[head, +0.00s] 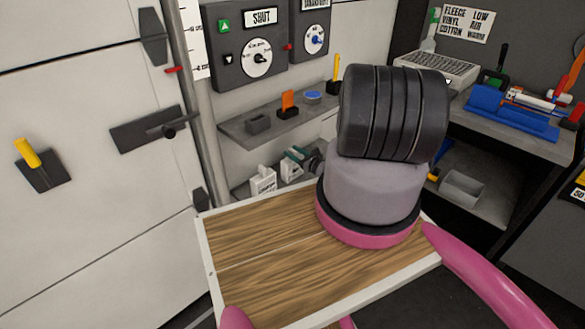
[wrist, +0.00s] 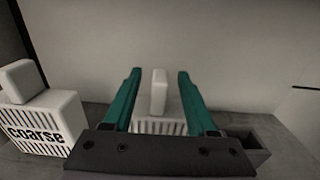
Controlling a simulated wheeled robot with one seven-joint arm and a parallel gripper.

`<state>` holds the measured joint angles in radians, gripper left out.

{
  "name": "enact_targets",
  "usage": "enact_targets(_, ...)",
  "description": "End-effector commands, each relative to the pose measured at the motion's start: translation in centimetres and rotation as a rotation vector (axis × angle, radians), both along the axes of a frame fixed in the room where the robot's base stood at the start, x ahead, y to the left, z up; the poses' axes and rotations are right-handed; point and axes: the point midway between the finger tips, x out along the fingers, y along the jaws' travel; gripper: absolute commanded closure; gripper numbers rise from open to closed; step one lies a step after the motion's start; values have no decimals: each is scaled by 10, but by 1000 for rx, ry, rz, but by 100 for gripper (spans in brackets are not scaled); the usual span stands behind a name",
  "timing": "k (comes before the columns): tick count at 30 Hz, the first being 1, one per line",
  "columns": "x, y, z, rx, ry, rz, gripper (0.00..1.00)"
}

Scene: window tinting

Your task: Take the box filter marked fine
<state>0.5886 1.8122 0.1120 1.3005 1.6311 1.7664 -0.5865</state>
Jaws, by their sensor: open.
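In the wrist view my gripper (wrist: 158,75) is open, its two teal fingers pointing away from the camera. The upright white tab of a white box filter (wrist: 159,92) shows between the fingers, with a gap on each side. Its ribbed front shows below the tab, and the dark gripper body hides any label. A white box filter marked coarse (wrist: 45,122) stands to the left, outside the fingers. In the head view two white filters stand on the lower shelf, the left one (head: 263,181) and the right one (head: 291,169), with my gripper (head: 294,155) at the right one.
A dark grey open bin (wrist: 248,142) stands right of the gripper body. An upper shelf (head: 262,128) with small holders hangs above the filters in the head view. A pale wall (wrist: 230,50) lies behind them. My arm covers the lower shelf's right part.

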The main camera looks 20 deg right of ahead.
Motion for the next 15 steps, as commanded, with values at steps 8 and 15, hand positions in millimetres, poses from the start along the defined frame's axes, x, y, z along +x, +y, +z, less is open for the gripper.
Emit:
enact_targets(8, 2, 0, 0, 0, 0, 0, 54)
enact_targets(15, 1, 0, 0, 0, 0, 0, 100)
